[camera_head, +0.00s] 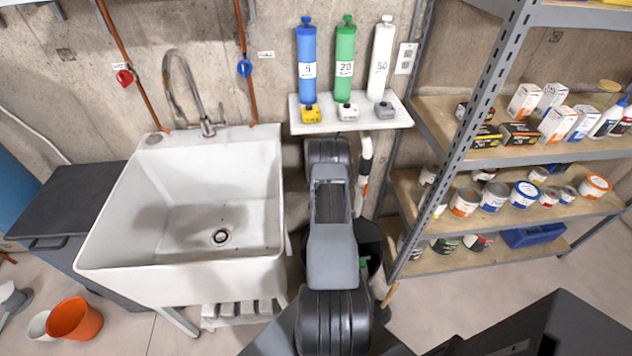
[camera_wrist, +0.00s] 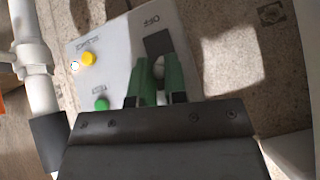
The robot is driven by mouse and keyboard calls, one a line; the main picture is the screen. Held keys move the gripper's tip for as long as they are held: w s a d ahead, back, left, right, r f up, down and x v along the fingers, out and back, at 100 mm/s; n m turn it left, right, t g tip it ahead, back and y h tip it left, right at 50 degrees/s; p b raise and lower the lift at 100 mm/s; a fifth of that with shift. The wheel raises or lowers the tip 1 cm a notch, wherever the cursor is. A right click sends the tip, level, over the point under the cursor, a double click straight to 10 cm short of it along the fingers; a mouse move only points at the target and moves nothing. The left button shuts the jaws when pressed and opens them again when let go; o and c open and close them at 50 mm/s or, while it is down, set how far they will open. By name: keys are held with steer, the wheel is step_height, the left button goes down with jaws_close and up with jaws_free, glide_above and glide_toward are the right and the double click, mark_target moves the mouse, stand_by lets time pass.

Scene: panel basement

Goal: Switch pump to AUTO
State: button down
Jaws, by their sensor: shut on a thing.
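In the wrist view a pale control panel (camera_wrist: 112,62) is fixed to the concrete wall. The knob's pointing direction is hidden between the fingers. In the head view my arm hides the panel and the gripper.
A white pipe (camera_wrist: 36,60) runs beside the panel. In the head view a white sink (camera_head: 180,262) stands left of my arm and a metal shelf rack (camera_head: 480,88) with cans and boxes stands right. A small wall shelf (camera_head: 284,126) with filter cartridges is above.

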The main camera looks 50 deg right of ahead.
steer(key=c, duration=1.1)
jaws_free()
steer(key=shift+c, duration=0.2)
steer(key=v, duration=1.3)
steer(key=shift+s+a+r, duration=0.2)
steer(key=shift+r, duration=0.1)
